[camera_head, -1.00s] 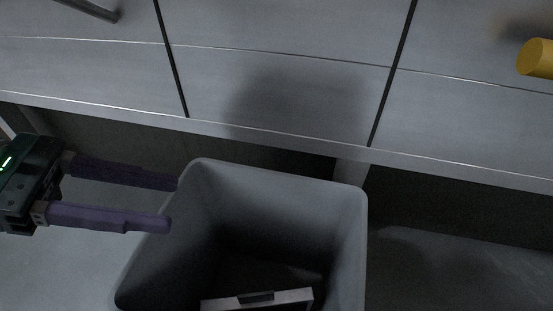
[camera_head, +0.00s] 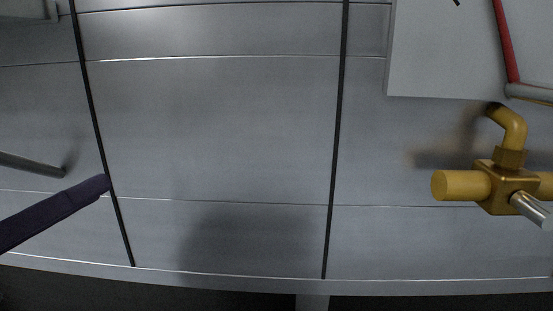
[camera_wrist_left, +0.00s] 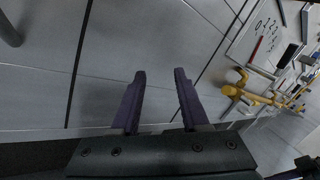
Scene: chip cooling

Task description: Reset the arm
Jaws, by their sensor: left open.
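My left gripper shows in the left wrist view (camera_wrist_left: 160,76) with its two dark purple fingers apart and nothing between them. In the head view only one purple finger (camera_head: 60,212) of it shows, at the left edge, in front of the grey panelled wall. The rest of the left gripper is outside that view. My right gripper does not show as a gripper in either view.
A grey panelled wall (camera_head: 210,130) fills most of the head view. Yellow pipework with a valve (camera_head: 462,186) stands out at the right, below a pale box (camera_head: 445,50). A grey bar handle (camera_head: 30,164) is at the left. The wall's middle is clear.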

